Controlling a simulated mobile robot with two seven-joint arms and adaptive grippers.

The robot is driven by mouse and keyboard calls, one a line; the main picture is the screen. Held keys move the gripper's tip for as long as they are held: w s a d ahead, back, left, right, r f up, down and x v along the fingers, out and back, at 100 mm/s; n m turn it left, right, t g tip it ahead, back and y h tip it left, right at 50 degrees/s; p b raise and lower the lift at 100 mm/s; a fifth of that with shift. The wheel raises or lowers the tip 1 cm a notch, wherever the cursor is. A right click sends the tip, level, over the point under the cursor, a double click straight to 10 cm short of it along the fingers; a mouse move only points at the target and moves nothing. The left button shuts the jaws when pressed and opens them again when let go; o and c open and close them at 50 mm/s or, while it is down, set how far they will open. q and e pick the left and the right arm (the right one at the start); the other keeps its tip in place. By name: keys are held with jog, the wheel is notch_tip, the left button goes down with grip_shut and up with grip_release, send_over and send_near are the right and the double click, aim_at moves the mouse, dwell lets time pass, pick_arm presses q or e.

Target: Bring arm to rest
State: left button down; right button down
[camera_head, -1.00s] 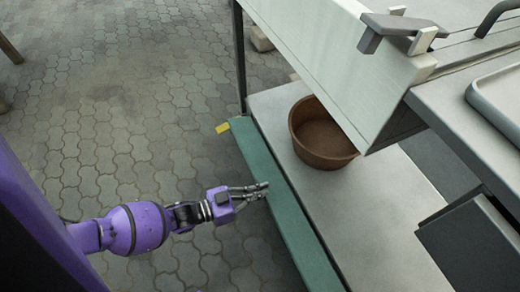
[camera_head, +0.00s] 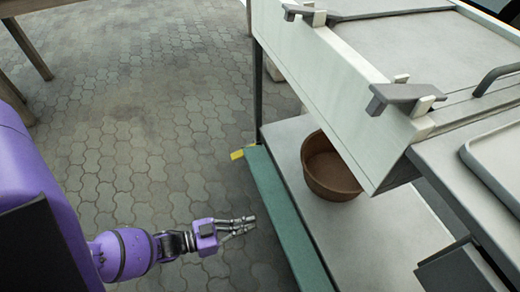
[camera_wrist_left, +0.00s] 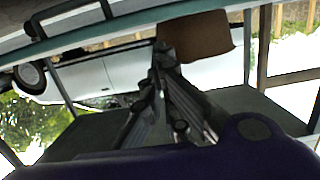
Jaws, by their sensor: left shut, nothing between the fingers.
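My left gripper (camera_head: 248,222) is shut and empty in the head view. It is over the paved floor, just left of the green front edge (camera_head: 285,220) of the low shelf, and does not appear to touch anything. In the left wrist view its fingers (camera_wrist_left: 162,50) come together at the tips, with part of the brown pot (camera_wrist_left: 205,35) behind them. The pot (camera_head: 325,170) stands upright on the shelf in the head view, partly covered by the workbench above. My right gripper is not in view.
The workbench's pale front panel (camera_head: 330,100) overhangs the grey lower shelf (camera_head: 350,235). Clamp-like grey blocks (camera_head: 395,97) and a tray (camera_head: 500,150) are on top. A yellow tag (camera_head: 237,155) is at the green edge's far end. Paved floor (camera_head: 150,120) at left is open.

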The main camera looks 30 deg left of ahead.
pick_arm(q)
jog(key=shift+s+a+f, duration=0.1)
jog(key=shift+s+a, duration=0.25)
jog(key=shift+s, duration=0.1)
jog(key=shift+s, duration=0.1)
